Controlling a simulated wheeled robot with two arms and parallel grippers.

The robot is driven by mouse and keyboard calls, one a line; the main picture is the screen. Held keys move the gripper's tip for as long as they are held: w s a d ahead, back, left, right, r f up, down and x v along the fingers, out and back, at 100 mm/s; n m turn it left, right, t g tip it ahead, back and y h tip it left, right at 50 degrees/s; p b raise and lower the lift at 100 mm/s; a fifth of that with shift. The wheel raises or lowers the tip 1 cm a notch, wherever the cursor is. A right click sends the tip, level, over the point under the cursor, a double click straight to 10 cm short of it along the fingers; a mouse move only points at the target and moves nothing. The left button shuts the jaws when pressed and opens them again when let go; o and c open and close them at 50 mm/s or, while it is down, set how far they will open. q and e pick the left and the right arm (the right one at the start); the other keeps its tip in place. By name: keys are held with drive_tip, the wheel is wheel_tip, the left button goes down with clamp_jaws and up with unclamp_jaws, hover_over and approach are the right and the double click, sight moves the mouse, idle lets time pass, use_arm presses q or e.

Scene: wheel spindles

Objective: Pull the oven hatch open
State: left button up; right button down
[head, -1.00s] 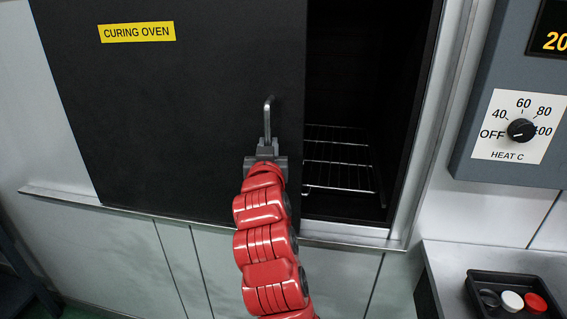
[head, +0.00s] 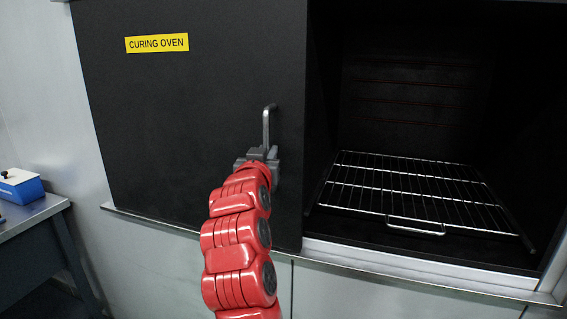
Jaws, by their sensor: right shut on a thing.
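The oven hatch (head: 190,120) is a large black panel with a yellow "CURING OVEN" label (head: 157,43). It stands to the left of a wide dark opening, so the oven is largely uncovered. A grey metal bar handle (head: 266,125) is upright near the hatch's right edge. My right gripper (head: 263,154), on the red arm, is shut on the lower part of this handle. The fingertips are partly hidden by the wrist. My left gripper is not in view.
Inside the oven chamber, a wire rack (head: 410,190) with a front loop lies level. A metal ledge (head: 420,270) runs below the opening. At the left, a grey bench (head: 30,212) holds a blue box (head: 20,187).

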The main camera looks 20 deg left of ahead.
sight(253, 143)
drive_tip(key=a, duration=0.4)
drive_tip(key=shift+b, duration=0.4)
drive_tip(key=shift+s+a, duration=0.1)
drive_tip(key=c, duration=1.3)
unclamp_jaws()
drive_tip(key=o, duration=0.5)
drive_tip(key=shift+a, duration=0.25)
drive_tip(key=shift+d, duration=0.15)
drive_tip(key=s+d, duration=0.3)
drive_tip(key=s, duration=1.4)
drive_tip(key=shift+d+b, duration=0.2)
drive_tip(key=shift+b, duration=0.2)
drive_tip(key=shift+r, duration=0.1)
